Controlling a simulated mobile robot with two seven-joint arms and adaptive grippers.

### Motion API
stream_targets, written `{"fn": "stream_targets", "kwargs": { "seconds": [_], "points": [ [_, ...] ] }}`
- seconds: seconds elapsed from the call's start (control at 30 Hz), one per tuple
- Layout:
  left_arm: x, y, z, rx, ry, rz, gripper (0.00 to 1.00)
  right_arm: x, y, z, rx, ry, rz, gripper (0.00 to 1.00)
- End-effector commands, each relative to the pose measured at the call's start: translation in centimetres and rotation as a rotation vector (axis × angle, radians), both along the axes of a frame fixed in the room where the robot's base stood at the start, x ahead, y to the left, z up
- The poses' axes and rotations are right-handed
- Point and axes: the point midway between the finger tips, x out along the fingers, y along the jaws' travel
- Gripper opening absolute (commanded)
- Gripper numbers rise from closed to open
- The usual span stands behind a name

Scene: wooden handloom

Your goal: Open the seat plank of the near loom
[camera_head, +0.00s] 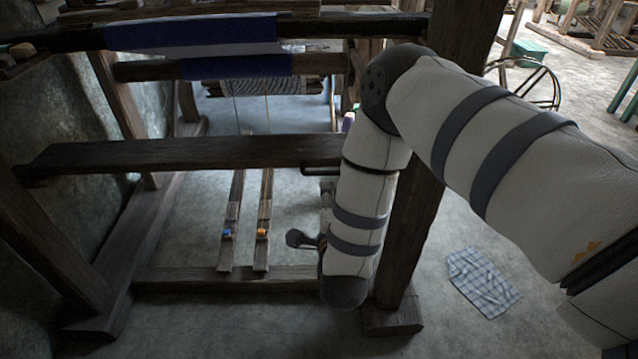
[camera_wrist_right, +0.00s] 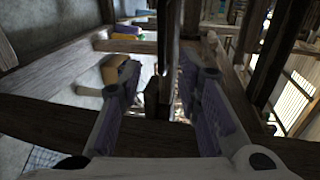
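The seat plank (camera_head: 190,153) of the near loom is a long dark wooden board. It runs level across the head view from the left side frame to behind my right forearm, which hides its right end. My right arm hangs down in front of the right post, and its gripper is mostly hidden there. In the right wrist view my right gripper (camera_wrist_right: 160,78) is open, its two fingers well apart. A wide wooden board (camera_wrist_right: 50,122) crosses behind the fingers; I cannot tell whether they touch it. My left gripper is out of view.
Two treadles (camera_head: 231,222) lie below the plank, above a low crossbar (camera_head: 225,279). The loom's right post (camera_head: 408,235) stands close behind my right arm. Blue cloth (camera_head: 190,35) hangs on the upper beam. A checked cloth (camera_head: 482,282) lies on open floor at right.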

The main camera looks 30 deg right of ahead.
Motion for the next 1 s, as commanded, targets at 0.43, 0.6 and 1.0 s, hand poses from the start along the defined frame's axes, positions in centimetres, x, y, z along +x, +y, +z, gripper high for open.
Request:
{"fn": "stream_targets", "kwargs": {
  "seconds": [0.43,0.6,1.0],
  "points": [
    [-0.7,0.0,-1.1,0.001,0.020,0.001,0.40,8.3,-5.0,-1.9,0.000,-0.002,0.004,0.31],
    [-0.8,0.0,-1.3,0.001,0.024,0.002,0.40,9.6,-5.8,-2.1,-0.001,0.000,0.005,0.31],
    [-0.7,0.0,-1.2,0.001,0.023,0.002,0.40,9.7,-5.8,-2.1,0.000,0.001,0.005,0.00]
  ]
}}
